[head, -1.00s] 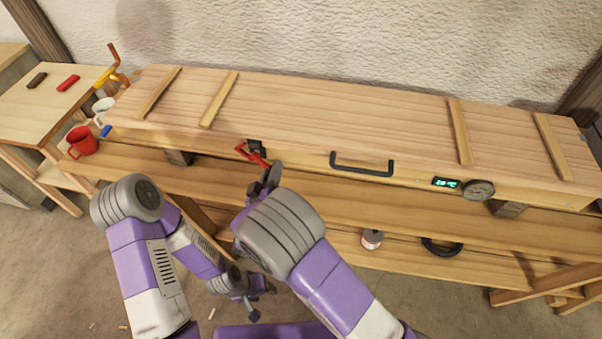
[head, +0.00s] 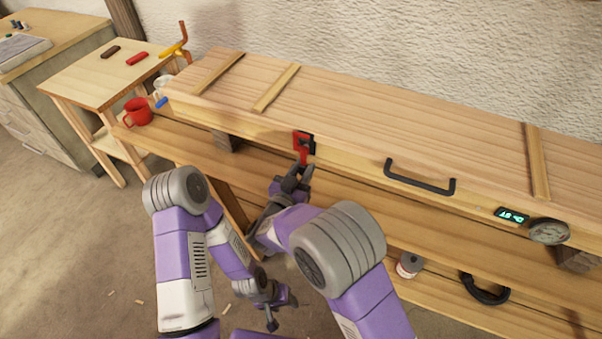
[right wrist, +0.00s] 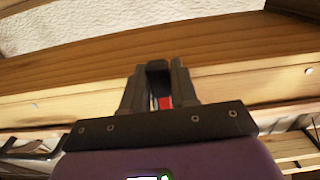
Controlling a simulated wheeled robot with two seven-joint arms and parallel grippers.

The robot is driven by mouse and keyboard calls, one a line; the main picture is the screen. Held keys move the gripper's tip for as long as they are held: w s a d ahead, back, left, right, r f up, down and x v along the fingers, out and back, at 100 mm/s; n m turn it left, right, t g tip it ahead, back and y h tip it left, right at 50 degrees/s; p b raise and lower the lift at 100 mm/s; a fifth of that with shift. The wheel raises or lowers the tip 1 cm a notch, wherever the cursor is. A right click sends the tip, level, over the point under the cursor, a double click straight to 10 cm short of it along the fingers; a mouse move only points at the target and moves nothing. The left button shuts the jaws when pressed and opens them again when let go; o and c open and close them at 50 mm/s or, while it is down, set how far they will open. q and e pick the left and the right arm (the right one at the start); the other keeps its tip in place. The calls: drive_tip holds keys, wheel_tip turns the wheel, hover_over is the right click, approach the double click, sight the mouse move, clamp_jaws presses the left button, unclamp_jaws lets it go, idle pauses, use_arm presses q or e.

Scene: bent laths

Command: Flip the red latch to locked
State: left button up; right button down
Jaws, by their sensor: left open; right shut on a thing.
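The red latch (head: 303,143) sits on the front of the long wooden box (head: 380,130), left of the black handle. Its red lever points down against a dark mount. My right gripper (head: 296,178) is just below the mount, shut on the lower end of the lever. In the right wrist view a bit of the red latch (right wrist: 164,103) shows between the dark fingers (right wrist: 158,88); the fingers hide the rest. My left gripper (head: 280,314) hangs low in front of the bench, open and empty, away from the latch.
A black handle (head: 420,178), a green-lit display (head: 511,216) and a round gauge (head: 549,231) are on the box front. A red mug (head: 138,112) stands at the bench's left end. A spool (head: 409,265) and black ring (head: 485,289) lie on the lower shelf.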

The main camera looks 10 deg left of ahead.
drive_tip(key=shift+a, duration=0.15)
idle(0.4)
drive_tip(key=c, duration=1)
unclamp_jaws()
drive_tip(key=shift+o, duration=0.2)
drive_tip(key=v, duration=0.7)
drive_tip(key=shift+s, duration=0.3)
drive_tip(key=shift+a, duration=0.1)
